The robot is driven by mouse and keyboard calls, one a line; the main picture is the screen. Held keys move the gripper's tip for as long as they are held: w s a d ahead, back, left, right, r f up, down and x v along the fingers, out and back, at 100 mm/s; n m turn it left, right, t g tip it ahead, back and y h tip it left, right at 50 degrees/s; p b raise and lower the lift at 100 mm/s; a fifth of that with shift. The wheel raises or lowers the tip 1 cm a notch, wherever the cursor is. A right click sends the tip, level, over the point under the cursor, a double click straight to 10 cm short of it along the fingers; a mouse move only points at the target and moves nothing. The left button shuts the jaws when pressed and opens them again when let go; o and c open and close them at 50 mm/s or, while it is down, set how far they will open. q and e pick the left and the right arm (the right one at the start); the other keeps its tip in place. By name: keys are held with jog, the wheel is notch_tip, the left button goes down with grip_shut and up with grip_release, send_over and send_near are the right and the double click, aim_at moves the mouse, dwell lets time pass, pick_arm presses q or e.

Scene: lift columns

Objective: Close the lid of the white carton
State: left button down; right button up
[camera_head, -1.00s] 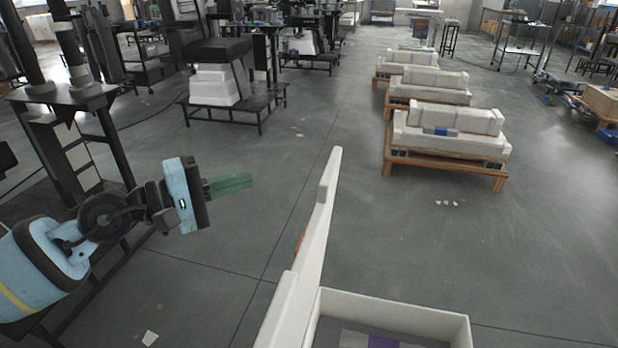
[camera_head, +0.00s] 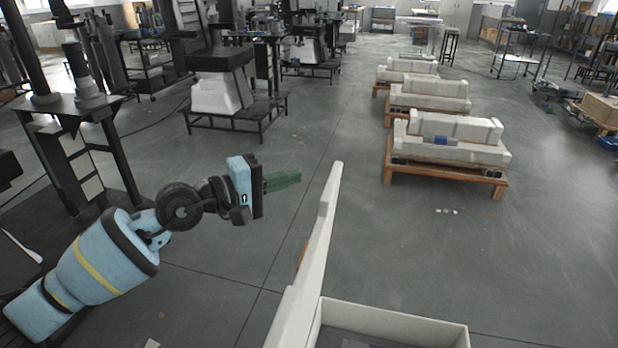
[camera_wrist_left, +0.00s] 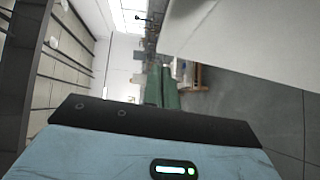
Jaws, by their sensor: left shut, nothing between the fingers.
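The white carton (camera_head: 395,322) stands at the bottom of the head view, with its near part cut off by the frame edge. Its lid (camera_head: 318,245) is open and stands up steeply along the carton's left side. My left gripper (camera_head: 284,180) has green fingers that are shut and empty. It is to the left of the lid's far end, with a small gap between them in the picture. In the left wrist view the shut green fingers (camera_wrist_left: 162,88) point ahead, and the white lid (camera_wrist_left: 235,40) fills the upper right. My right gripper is not in view.
White blocks on low wooden pallets (camera_head: 445,155) stand in a row beyond the carton. A dark rack (camera_head: 85,150) stands on the left, behind my left arm.

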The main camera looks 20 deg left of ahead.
aim_at(329, 178)
pick_arm(q)
jog(key=d, duration=0.1)
jog(key=d+p, duration=0.1)
jog(key=d, duration=0.1)
jog(key=d+p, duration=0.1)
jog(key=shift+w+d+f, duration=0.2)
jog(key=shift+f, duration=0.05)
jog(key=shift+d, duration=0.1)
